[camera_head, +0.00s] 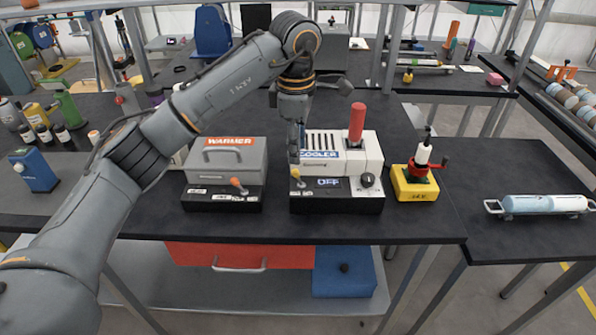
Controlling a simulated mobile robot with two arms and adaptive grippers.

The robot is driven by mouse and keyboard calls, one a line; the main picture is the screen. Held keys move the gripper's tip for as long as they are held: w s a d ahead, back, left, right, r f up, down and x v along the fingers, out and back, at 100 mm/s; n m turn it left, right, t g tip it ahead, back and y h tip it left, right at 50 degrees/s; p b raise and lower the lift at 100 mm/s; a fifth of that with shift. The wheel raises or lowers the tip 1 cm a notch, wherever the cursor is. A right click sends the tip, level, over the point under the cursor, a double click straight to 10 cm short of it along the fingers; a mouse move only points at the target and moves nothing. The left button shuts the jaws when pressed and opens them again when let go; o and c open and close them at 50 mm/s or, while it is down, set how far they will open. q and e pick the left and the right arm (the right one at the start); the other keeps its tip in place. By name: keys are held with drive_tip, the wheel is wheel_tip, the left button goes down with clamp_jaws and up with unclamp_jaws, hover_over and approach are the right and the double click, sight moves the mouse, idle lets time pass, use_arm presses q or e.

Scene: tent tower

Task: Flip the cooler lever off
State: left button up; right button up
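The cooler (322,141) is a white box on a black base with a blue COOLER label. A red cylinder (357,122) stands upright in its top right. The small display (329,183) on the base front reads OFF. The cooler lever (296,172) has a yellow tip and sits at the base's left, left of the display. My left gripper (294,158) points down at the cooler's left front, just above the lever tip. Its fingers show as one narrow column, seemingly together, with nothing seen between them. I cannot tell whether they touch the lever. My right gripper is out of view.
A grey warmer (227,160) with an orange-tipped lever stands left of the cooler. A yellow-based device (415,182) with a red crank stands to its right. Bottles (44,133) crowd the table's left. The black table's front strip is clear.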

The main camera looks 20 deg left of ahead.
sight(298, 173)
use_arm(q)
drive_tip(key=f, duration=0.5)
drive_tip(key=f+p, duration=0.1)
drive_tip(key=f, duration=0.2)
drive_tip(key=shift+w+f, duration=0.15)
drive_tip(key=shift+w, duration=0.15)
clamp_jaws()
